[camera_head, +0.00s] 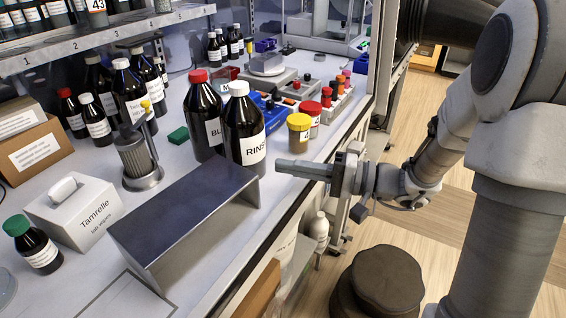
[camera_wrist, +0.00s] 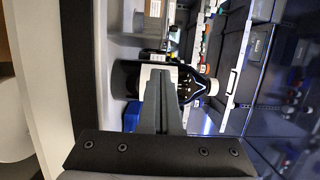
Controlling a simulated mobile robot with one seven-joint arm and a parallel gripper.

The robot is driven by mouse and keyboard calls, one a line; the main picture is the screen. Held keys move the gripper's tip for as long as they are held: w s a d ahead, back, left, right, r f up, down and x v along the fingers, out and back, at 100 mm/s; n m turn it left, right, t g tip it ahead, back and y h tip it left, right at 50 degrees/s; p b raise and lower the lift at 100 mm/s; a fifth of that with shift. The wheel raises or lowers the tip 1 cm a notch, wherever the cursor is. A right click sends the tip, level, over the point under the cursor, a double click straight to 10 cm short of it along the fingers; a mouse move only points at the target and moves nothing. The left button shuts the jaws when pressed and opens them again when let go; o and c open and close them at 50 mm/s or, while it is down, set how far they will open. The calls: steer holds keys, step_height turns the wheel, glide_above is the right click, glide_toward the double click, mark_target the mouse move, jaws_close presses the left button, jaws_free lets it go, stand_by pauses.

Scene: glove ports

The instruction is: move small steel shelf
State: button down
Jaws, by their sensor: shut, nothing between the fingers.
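The small steel shelf (camera_head: 184,218) stands on the white bench near its front edge. It is a low bridge with a flat dark metal top and open space beneath. My gripper (camera_head: 278,164) is shut and empty, above the bench's front edge, to the right of the shelf and apart from it. The fingers point left, toward the bench. In the wrist view my shut fingers (camera_wrist: 162,72) show in front of a dark bottle with a white label. I cannot make out the shelf in the wrist view.
The RINSE bottle (camera_head: 243,130) and another dark bottle (camera_head: 203,115) stand behind the shelf. A yellow-lidded jar (camera_head: 299,135) is near my gripper. A Tamrelle wipes box (camera_head: 75,212) and a green-capped bottle (camera_head: 32,244) are left of the shelf. A round dark stool (camera_head: 387,280) stands below.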

mark_target(249, 162)
steer(key=x, duration=0.8)
steer(key=shift+a, duration=0.1)
steer(key=shift+f, duration=0.1)
